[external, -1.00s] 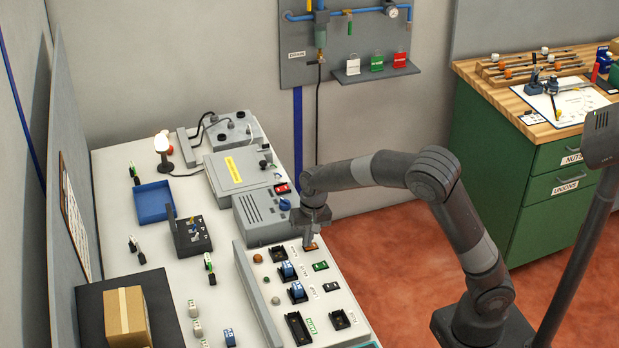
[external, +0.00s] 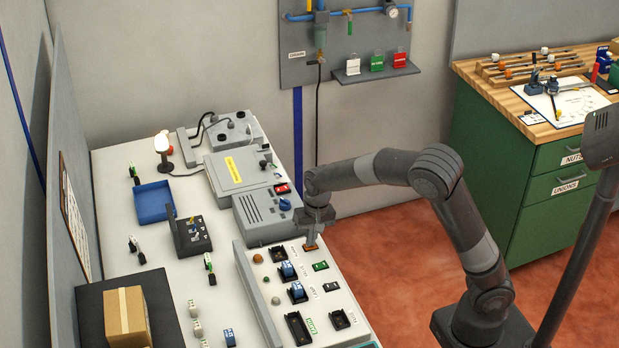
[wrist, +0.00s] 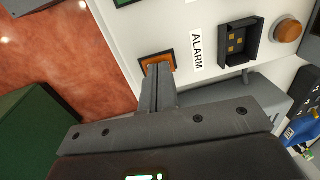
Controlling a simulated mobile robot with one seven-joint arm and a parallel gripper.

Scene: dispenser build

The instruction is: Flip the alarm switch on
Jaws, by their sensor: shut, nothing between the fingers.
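The alarm switch (wrist: 149,63) is an orange rocker in a dark frame beside a printed ALARM label (wrist: 196,48) in the wrist view. In the external view the orange switch (external: 311,248) sits at the far right corner of the light grey panel (external: 243,270). My gripper (wrist: 159,70) is shut and empty, with its fingertips over the switch, hiding part of it. In the external view my gripper (external: 309,242) points down at the switch. I cannot tell whether the tips touch it or which way the rocker is tipped.
An empty dark socket (wrist: 240,45) and an orange dome lamp (wrist: 288,31) lie beside the label. A grey box with a blue knob (external: 262,215) stands just behind my gripper.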

